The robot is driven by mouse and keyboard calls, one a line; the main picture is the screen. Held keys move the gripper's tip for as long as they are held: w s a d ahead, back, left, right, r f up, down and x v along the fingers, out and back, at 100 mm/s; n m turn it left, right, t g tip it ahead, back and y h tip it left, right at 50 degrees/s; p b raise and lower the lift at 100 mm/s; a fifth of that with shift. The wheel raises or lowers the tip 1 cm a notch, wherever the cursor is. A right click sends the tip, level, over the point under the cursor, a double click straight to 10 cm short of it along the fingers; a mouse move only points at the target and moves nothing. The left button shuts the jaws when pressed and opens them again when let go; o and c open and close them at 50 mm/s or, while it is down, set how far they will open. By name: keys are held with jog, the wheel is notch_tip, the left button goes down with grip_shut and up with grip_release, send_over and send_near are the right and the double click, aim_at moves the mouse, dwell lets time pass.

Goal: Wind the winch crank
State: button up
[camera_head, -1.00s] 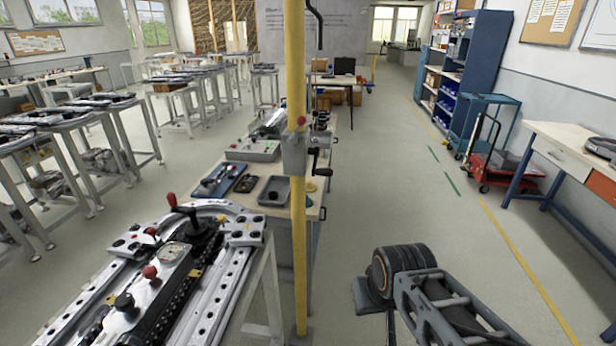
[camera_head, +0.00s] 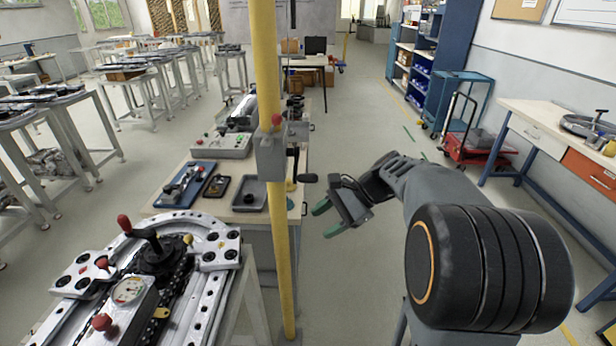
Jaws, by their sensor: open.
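A grey winch box (camera_head: 271,156) with a red knob on top is fixed to a yellow post (camera_head: 283,240). Its crank shows just right of the post, with a dark arm hanging down to a black handle (camera_head: 308,178) that points right. My gripper (camera_head: 327,219) is right of and a little below the handle in the picture, with its green-tipped fingers apart, pointing left. It is open and empty, and a gap shows between it and the handle. The post hides part of the winch.
Behind the post a bench (camera_head: 232,215) holds trays and a control box (camera_head: 221,145). A curved metal track (camera_head: 215,270) with levers stands at the front left. A red cart (camera_head: 478,148) and a workbench (camera_head: 550,125) are at the right. The floor between is open.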

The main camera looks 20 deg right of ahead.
jog(key=w+d+r+m+t+y, duration=0.2)
jog(key=w+d+m+y, duration=0.2)
jog(key=w+d, duration=0.1)
jog(key=m+t+y, duration=0.3)
send_near(307, 178)
jog(key=x, duration=0.3)
jog(key=p+x, duration=0.1)
jog(key=x, duration=0.2)
jog(key=w+x, duration=0.1)
jog(key=x, duration=0.3)
jog(key=shift+d+f+p, duration=0.15)
jog(key=shift+f+p, duration=0.15)
jog(key=shift+p, duration=0.05)
grip_shut()
